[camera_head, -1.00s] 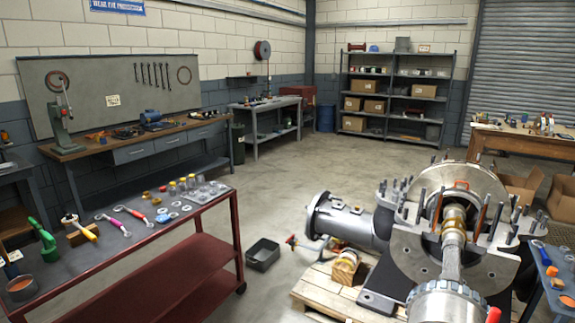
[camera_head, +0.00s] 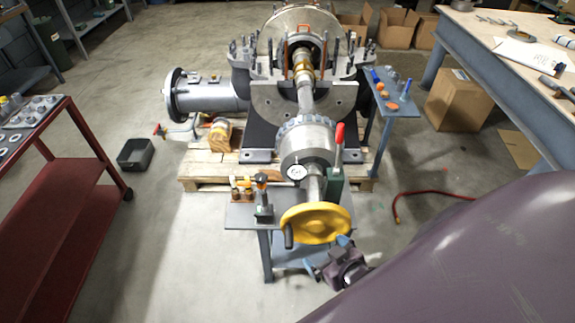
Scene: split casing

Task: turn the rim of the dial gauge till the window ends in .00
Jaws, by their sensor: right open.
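The dial gauge (camera_head: 296,172) has a small round white face with a dark rim. It sits in front of the grey coupling hub (camera_head: 307,142) on the shaft; its window is too small to read. My right gripper (camera_head: 329,257) is low in the picture, just below the yellow handwheel (camera_head: 318,222), with its blue-tipped fingers spread and nothing seen between them. It is apart from the gauge, below and to the right of it. My left gripper is not in view.
A small grey stand table (camera_head: 239,215) bears the handwheel and a magnetic base (camera_head: 263,212). A red-tipped lever (camera_head: 339,137) rises right of the gauge. A red trolley (camera_head: 75,225) is at left, a bench (camera_head: 440,62) at right. A red hose (camera_head: 398,205) lies on the floor.

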